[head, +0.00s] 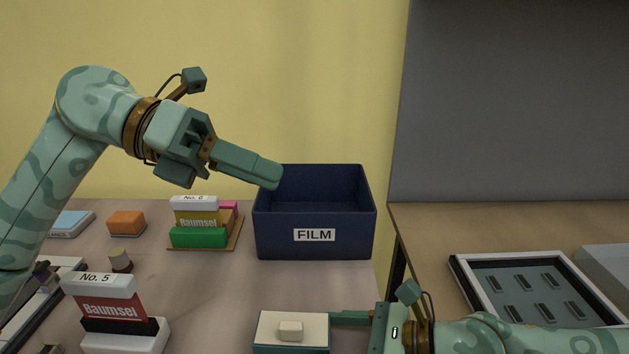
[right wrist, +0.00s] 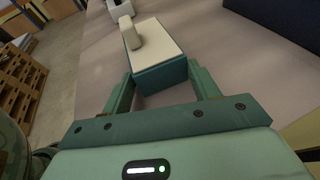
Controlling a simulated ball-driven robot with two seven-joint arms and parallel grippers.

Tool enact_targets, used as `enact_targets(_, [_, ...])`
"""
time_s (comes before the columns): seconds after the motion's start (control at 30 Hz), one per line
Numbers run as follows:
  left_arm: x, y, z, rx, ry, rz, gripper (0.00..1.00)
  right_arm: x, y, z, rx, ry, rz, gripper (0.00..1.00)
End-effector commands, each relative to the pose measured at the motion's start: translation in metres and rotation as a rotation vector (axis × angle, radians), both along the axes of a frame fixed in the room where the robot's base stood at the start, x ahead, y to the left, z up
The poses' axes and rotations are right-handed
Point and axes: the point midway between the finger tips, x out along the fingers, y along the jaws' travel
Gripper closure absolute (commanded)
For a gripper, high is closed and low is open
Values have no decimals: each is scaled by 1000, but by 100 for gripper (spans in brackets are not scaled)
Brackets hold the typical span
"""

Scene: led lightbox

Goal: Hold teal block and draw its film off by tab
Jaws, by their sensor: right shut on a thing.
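The teal block (head: 291,350) is at the bottom of the head view, and its teal side also shows in the right wrist view (right wrist: 163,76). A flat cream film (head: 266,325) covers its top, with a raised pale tab (head: 290,330) on it; the tab also shows in the right wrist view (right wrist: 131,33). My right gripper (right wrist: 161,85) is shut on the block, one finger on each side. My left gripper (head: 270,174) is up at the film box's left rim, well away from the block. Its fingers overlap side-on, so their gap is hidden.
A dark blue box (head: 315,240) labelled FILM stands open behind the block. Packs labelled No. 6 (head: 197,218) and No. 5 (head: 110,307), an orange block (head: 127,223) and a blue block (head: 72,223) are at left. A framed tray (head: 460,270) lies on the right table.

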Motion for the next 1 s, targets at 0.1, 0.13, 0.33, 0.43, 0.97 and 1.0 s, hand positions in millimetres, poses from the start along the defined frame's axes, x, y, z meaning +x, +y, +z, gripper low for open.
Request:
enact_targets(0.1, [-20,-20,-53,302,-243,-156,64,0,0,0,0,0,0,67])
enact_targets(0.13, [-23,-21,-66,372,-296,-195,64,0,0,0,0,0,0,67])
enact_targets(0.33, [-33,-9,-122,687,-513,-413,64,0,0,0,0,0,0,67])
enact_targets(0.43, [-34,-3,-134,753,-553,-466,64,0,0,0,0,0,0,67])
enact_targets(0.97, [-36,-23,-197,773,-563,-487,64,0,0,0,0,0,0,67])
enact_targets(1.0, [-36,-25,-201,773,-565,-486,64,0,0,0,0,0,0,67])
